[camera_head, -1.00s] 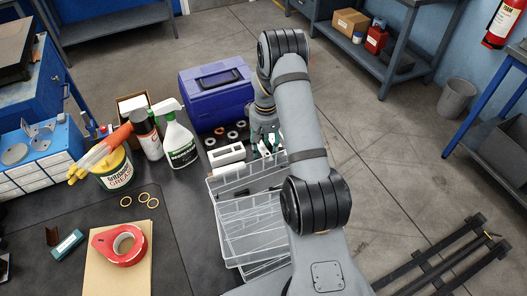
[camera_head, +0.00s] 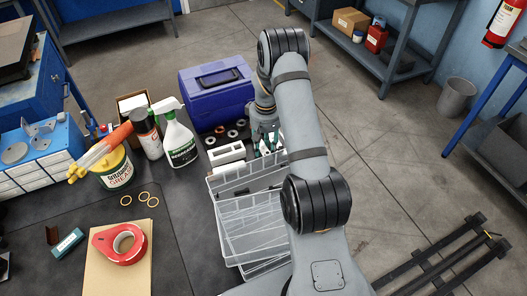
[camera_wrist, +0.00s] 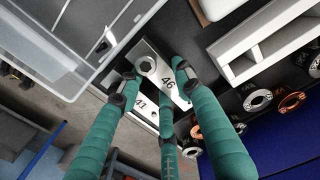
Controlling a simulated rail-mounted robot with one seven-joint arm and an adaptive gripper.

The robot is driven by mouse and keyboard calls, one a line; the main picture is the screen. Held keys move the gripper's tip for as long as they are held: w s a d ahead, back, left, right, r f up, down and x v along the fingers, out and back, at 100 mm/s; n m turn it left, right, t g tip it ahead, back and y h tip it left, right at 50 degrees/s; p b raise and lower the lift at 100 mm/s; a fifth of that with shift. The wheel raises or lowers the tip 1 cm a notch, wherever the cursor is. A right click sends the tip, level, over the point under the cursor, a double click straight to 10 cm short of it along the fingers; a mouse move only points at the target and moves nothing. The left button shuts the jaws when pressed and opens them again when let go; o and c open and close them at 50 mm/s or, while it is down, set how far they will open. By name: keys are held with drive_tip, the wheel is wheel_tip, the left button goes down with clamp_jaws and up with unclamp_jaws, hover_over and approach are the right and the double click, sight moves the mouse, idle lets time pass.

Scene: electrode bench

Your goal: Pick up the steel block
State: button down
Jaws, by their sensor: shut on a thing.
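A pale steel block (camera_wrist: 151,66) marked 46, with a round hole at one end, shows in the middle of the wrist view. My gripper (camera_wrist: 154,80) has teal fingers. They are shut on this block, with fingertips on both its sides. A second pale block (camera_wrist: 139,107) marked 41 lies close beside it, partly behind the fingers. In the head view my gripper (camera_head: 266,145) is small, behind the clear organizer, and the block between its fingers is hard to make out. I cannot tell whether the block is clear of the bench.
A clear compartment organizer (camera_head: 216,222) stands in front of the gripper. A white slotted holder (camera_head: 226,153) is to its left, with several metal rings (camera_wrist: 258,98) near it. A blue toolbox (camera_head: 217,95) stands behind. A spray bottle (camera_head: 180,143) is further left.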

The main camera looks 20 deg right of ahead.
sight(266, 149)
drive_tip(key=shift+r, duration=0.1)
idle(0.3)
wheel_tip(266, 149, up, 10)
drive_tip(key=shift+b, duration=0.45)
drive_tip(key=shift+a, duration=0.1)
